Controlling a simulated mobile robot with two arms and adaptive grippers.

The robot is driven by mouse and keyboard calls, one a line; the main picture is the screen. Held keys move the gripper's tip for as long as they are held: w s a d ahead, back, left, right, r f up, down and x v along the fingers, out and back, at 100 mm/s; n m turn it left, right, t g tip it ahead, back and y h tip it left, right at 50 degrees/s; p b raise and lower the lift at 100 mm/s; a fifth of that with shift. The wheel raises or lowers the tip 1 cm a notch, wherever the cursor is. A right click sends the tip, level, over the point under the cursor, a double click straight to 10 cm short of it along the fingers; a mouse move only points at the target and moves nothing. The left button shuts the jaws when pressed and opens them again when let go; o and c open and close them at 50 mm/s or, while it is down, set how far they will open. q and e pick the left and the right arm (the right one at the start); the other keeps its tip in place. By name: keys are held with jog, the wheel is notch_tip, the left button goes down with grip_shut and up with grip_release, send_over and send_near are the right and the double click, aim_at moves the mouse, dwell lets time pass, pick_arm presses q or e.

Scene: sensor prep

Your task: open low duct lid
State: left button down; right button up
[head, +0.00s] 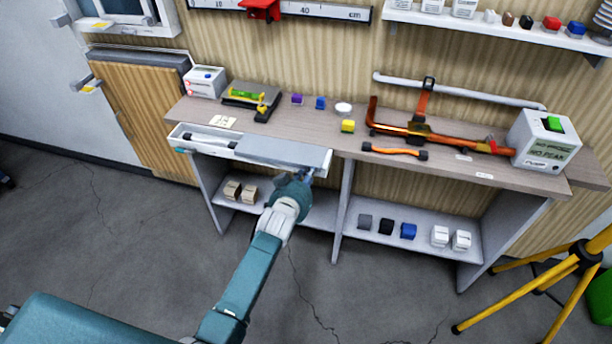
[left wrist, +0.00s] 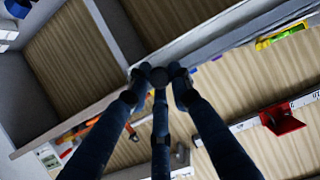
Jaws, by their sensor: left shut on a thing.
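The low duct (head: 180,134) is a long white trough along the front left edge of the workbench. Its grey lid (head: 275,151) covers the right part, and the left part of the trough is uncovered, with small dark and teal items showing inside. My left gripper (head: 303,178) is at the front right end of the lid. In the left wrist view its fingers (left wrist: 160,76) are closed together around a small dark piece at the pale edge, which I take to be the lid's handle. The fingers hide most of this piece. My right gripper is not in view.
The wooden bench top (head: 300,125) holds small coloured blocks, a copper pipe (head: 445,138) and a white box with a green button (head: 543,140). The lower shelf (head: 375,238) carries several blocks. A yellow tripod (head: 540,280) stands at right. Floor in front is clear.

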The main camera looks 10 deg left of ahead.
pick_arm(q)
jog(key=shift+w+r, duration=0.15)
jog(key=shift+r, duration=0.25)
jog(key=c, duration=1.6)
grip_release()
jog(key=shift+o, duration=0.2)
jog(key=shift+f, duration=0.2)
jog(key=v, duration=1.2)
